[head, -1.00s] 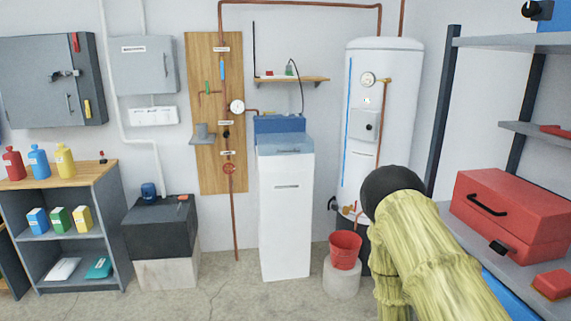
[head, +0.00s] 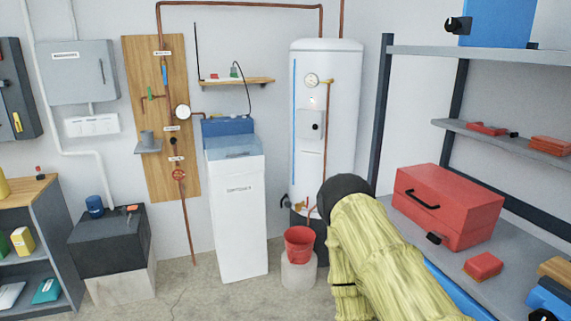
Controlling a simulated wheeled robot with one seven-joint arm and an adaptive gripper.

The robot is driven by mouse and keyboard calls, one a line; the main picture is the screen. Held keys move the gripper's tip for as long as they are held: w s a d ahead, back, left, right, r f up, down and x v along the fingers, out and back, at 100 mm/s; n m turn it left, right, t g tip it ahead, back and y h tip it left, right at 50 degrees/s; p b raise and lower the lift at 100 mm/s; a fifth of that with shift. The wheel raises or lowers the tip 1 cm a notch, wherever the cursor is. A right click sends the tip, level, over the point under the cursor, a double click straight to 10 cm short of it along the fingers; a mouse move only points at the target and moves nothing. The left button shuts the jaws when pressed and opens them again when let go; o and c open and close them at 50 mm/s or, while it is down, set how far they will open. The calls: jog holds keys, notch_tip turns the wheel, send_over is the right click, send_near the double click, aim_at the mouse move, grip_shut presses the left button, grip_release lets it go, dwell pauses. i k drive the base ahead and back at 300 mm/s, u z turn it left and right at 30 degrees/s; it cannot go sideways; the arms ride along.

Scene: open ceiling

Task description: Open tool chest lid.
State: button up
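A red tool chest (head: 455,222) sits on the grey shelf at the right. Its lid (head: 450,195) is down, with a black handle (head: 422,201) on it. A black latch-like piece (head: 436,238) shows low on its front. My arm, in a yellow-green cover, rises from the lower right and ends in a dark rounded part left of the chest, apart from it in the picture. My gripper's fingers are not visible.
The shelf unit (head: 415,212) has dark posts and higher shelves above the chest. A small red box (head: 483,266) lies in front of the chest. A red bucket (head: 299,245) stands on a pale block by the white tank (head: 330,130). Floor shows at lower left.

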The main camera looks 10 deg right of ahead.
aim_at(465, 206)
jog(key=z, duration=1.35)
jog(key=i, duration=0.2)
jog(key=u, duration=0.1)
jog(key=k, duration=0.45)
jog(key=u, duration=0.9)
jog(key=i, duration=1.1)
jog(key=z, duration=0.65)
